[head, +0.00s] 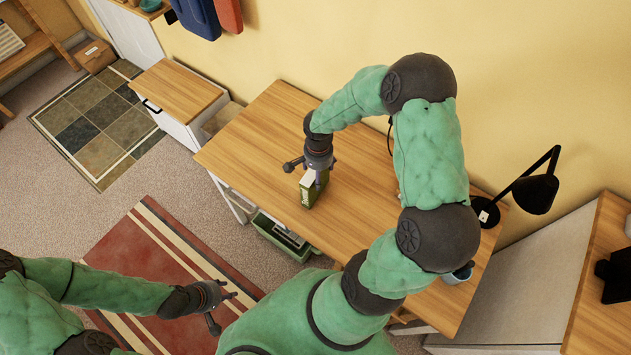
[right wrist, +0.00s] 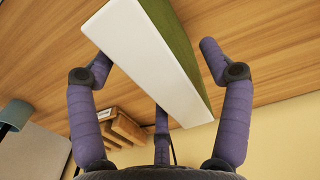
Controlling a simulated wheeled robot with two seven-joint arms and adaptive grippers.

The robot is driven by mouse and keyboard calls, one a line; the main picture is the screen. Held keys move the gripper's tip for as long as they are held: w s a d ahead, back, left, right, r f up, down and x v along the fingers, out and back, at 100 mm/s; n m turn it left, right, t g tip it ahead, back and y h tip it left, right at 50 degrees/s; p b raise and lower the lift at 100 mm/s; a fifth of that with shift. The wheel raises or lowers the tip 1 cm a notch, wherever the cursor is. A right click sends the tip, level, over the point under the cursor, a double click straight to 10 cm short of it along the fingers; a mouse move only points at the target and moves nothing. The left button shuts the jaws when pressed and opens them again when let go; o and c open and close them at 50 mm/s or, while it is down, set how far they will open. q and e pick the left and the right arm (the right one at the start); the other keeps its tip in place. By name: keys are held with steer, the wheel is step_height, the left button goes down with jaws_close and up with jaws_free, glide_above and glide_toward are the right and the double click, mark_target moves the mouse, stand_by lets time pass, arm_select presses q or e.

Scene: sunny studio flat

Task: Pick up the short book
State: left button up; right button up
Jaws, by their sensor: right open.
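The short book (head: 311,190) is green with a white face. It appears to stand upright on the wooden desk (head: 262,140), near the front edge. My right gripper (head: 311,167) is directly above it, pointing down with fingers spread. In the right wrist view, the book's white side (right wrist: 150,60) faces the camera and lies between the open purple fingers; contact cannot be told. My left gripper (head: 222,305) is open and empty, low over the striped rug, well away from the desk.
A black lamp (head: 536,194) stands at the desk's right end, and a mug (head: 458,275) is near my right arm. A green bin (head: 277,238) is under the desk. A cabinet (head: 178,90) stands left of it. The desk's left part is clear.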

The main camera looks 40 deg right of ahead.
step_height(320, 180, down, 3)
steer(key=shift+f, duration=0.1)
jaws_close()
steer(key=shift+r, duration=0.2)
